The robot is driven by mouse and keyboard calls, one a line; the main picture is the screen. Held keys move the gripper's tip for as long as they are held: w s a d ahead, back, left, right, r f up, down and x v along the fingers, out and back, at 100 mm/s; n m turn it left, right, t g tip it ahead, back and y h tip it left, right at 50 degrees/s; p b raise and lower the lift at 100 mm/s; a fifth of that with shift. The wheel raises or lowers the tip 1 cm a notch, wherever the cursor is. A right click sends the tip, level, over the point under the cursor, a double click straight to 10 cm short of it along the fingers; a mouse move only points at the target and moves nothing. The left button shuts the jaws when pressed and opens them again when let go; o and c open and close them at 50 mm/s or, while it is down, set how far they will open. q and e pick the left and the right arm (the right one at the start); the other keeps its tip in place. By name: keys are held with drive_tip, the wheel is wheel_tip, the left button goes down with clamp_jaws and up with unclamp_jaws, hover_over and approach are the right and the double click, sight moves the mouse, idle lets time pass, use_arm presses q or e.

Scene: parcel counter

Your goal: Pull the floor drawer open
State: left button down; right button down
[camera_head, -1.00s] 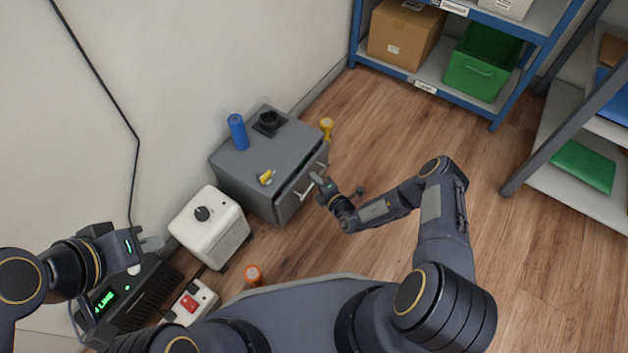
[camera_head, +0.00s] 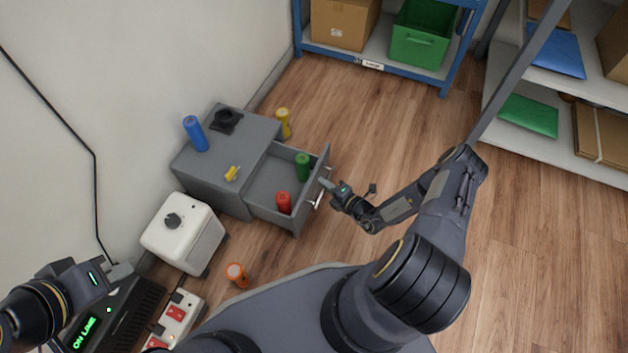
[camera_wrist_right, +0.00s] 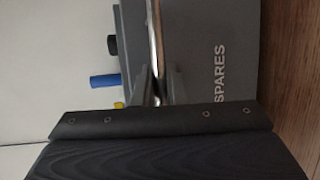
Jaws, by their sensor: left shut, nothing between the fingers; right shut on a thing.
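The grey floor drawer (camera_head: 272,185) is pulled well out of its grey cabinet (camera_head: 190,168). A green cylinder (camera_head: 302,166) and a red cylinder (camera_head: 284,202) stand inside it. My right gripper (camera_head: 325,184) is shut on the metal bar handle (camera_head: 318,194) on the drawer front. In the right wrist view the fingers (camera_wrist_right: 157,88) close around the handle (camera_wrist_right: 155,30), in front of a grey face marked SPARES (camera_wrist_right: 220,75). My left gripper (camera_head: 118,272) is at the lower left, away from the drawer, shut and empty.
A blue cylinder (camera_head: 195,133), a black object (camera_head: 226,121) and a yellow item (camera_head: 232,173) are on the cabinet top. A yellow cylinder (camera_head: 283,122) stands behind it. A white box (camera_head: 183,235) and an orange cylinder (camera_head: 237,275) are nearby. Open floor (camera_head: 400,120) lies right.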

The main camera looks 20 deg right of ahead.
drive_tip(key=shift+s+d, duration=0.7)
drive_tip(key=shift+s, duration=0.1)
drive_tip(key=c, duration=1.5)
unclamp_jaws()
drive_tip(key=p+v, duration=0.2)
drive_tip(key=v, duration=0.5)
drive_tip(key=shift+s+d, duration=0.15)
drive_tip(key=shift+s, duration=0.25)
